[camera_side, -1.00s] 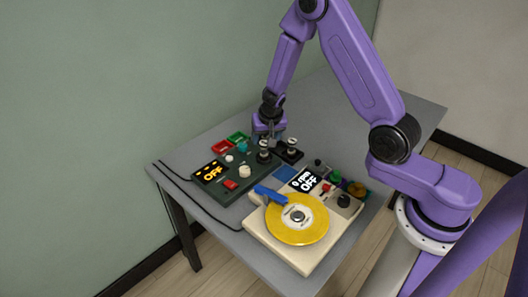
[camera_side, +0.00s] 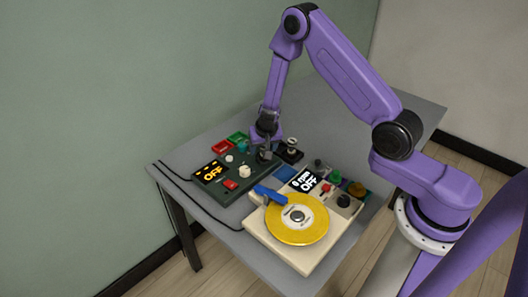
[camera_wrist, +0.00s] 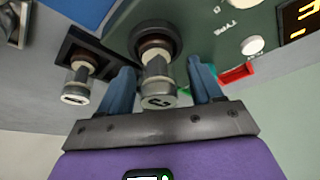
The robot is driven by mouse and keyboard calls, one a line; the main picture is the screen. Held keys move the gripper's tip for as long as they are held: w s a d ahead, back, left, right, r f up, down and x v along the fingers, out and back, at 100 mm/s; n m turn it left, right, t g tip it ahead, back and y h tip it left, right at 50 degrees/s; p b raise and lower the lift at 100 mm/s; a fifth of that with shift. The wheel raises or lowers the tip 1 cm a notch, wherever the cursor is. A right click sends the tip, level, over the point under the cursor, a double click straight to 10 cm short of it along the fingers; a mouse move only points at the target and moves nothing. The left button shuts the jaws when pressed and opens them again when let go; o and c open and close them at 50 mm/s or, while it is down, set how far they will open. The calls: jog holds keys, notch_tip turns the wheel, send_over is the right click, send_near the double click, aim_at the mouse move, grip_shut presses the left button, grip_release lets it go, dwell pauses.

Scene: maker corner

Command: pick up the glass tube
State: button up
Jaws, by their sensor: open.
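A glass tube (camera_wrist: 157,75) with a pale metal-looking end stands in a round dark socket on the dark green device (camera_side: 213,181). My gripper (camera_wrist: 162,82) is open, with one blue-grey finger on either side of this tube. A gap shows between the tube and each finger in the wrist view. In the side view my gripper (camera_side: 267,136) is low over the device's back right corner and largely hides the tube. A second, similar tube (camera_wrist: 77,82) stands in a separate black holder (camera_side: 288,156), just outside one finger.
The cream turntable device (camera_side: 255,224) with a yellow disc (camera_side: 297,226) and blue arm stands in front. Red (camera_side: 222,146) and green (camera_side: 238,138) trays lie behind the green device. The grey table (camera_side: 330,110) is clear at the back right.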

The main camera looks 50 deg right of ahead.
jog(key=shift+c, duration=0.3)
jog(key=c, duration=1)
jog(key=shift+r, duration=0.15)
